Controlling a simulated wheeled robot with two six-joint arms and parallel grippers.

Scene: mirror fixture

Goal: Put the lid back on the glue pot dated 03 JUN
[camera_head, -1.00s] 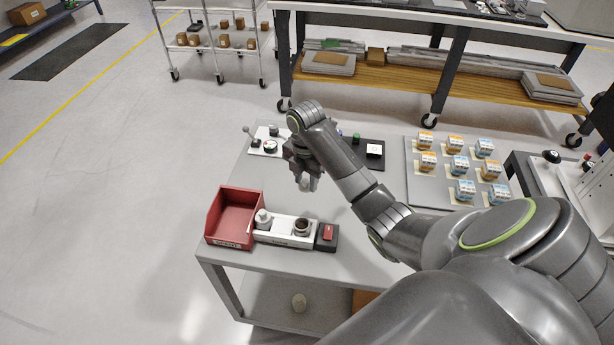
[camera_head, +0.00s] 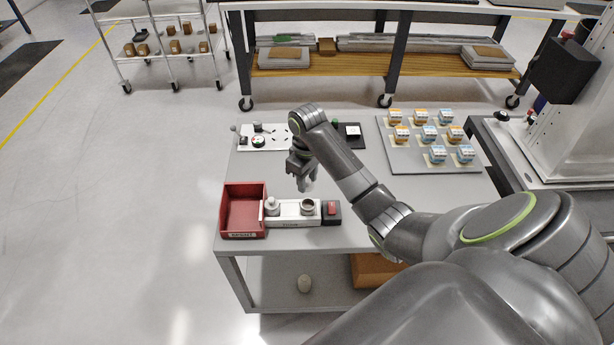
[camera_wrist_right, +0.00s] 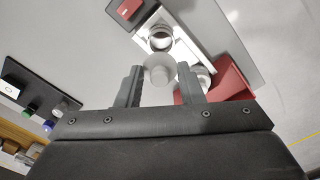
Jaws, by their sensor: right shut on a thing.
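Two glue pots stand in a white holder (camera_head: 292,219) on the grey table. The left pot (camera_head: 272,207) has a white knobbed top. The right pot (camera_head: 308,206) is open, with a dark inside and a pale rim; it shows in the right wrist view (camera_wrist_right: 160,40) just beyond the fingers. My right gripper (camera_head: 307,182) is shut on a white round lid (camera_wrist_right: 159,70), held above and slightly behind the open pot, apart from it. In the wrist view the lid overlaps the second pot's edge. No date can be read on either pot. My left gripper is not in view.
A red bin (camera_head: 243,232) stands left of the holder and a red-topped dark block (camera_head: 332,211) right of it. A white panel with small parts (camera_head: 262,140) lies behind. A grey board (camera_head: 405,160) with several small boxes is at the right.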

